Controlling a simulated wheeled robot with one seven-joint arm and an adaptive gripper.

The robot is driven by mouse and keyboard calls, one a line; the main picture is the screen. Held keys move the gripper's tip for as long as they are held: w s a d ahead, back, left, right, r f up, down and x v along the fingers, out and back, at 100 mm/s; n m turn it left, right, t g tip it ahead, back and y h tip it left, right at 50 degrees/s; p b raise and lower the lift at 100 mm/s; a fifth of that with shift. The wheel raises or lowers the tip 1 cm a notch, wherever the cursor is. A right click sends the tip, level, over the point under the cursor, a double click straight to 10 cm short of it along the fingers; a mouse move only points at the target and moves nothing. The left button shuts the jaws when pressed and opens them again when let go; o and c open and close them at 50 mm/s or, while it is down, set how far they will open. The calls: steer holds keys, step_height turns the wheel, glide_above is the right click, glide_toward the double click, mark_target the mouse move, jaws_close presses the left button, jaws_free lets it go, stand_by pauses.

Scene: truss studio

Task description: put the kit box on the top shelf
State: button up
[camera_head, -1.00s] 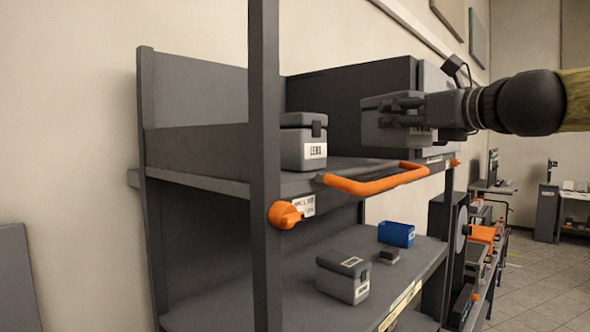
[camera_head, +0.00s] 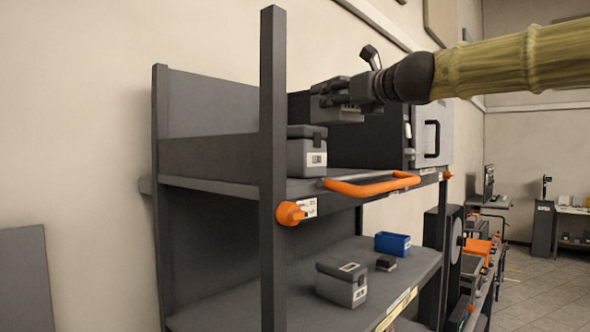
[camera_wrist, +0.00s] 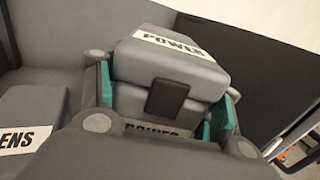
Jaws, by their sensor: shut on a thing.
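A grey lidded kit box labelled POWER (camera_wrist: 165,75) fills the middle of the wrist view, between the teal-padded fingers of my gripper (camera_wrist: 166,105). In the head view my gripper (camera_head: 338,96) is shut on this box (camera_head: 332,115), holding it above the top shelf (camera_head: 225,184). The held box is above and slightly right of a similar grey box labelled LENS (camera_head: 305,160) standing on that shelf. The LENS box also shows at the left of the wrist view (camera_wrist: 30,120). The held box's underside is hidden.
A dark case (camera_head: 375,145) stands on the top shelf behind and right of the held box. A rack post (camera_head: 272,120) and an orange handle (camera_head: 375,187) are in front. The lower shelf holds another grey box (camera_head: 341,284), a blue bin (camera_head: 393,243) and a small dark block (camera_head: 386,262).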

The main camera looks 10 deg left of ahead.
steer(key=w+f, duration=0.2)
steer(key=f, duration=0.1)
steer(key=w+f+b, duration=0.1)
steer(key=f, duration=0.1)
steer(key=shift+w+a, duration=0.15)
steer(key=shift+w, duration=0.25)
steer(key=shift+s+d+f, duration=0.2)
steer(key=shift+s+f, duration=0.65)
steer(key=f, duration=0.3)
steer(key=shift+w+a+f, duration=0.1)
steer(key=shift+w+f, duration=0.1)
steer(key=shift+w, duration=0.2)
steer(key=shift+s+f, duration=0.1)
steer(key=shift+f, duration=0.45)
steer(key=shift+f, duration=0.2)
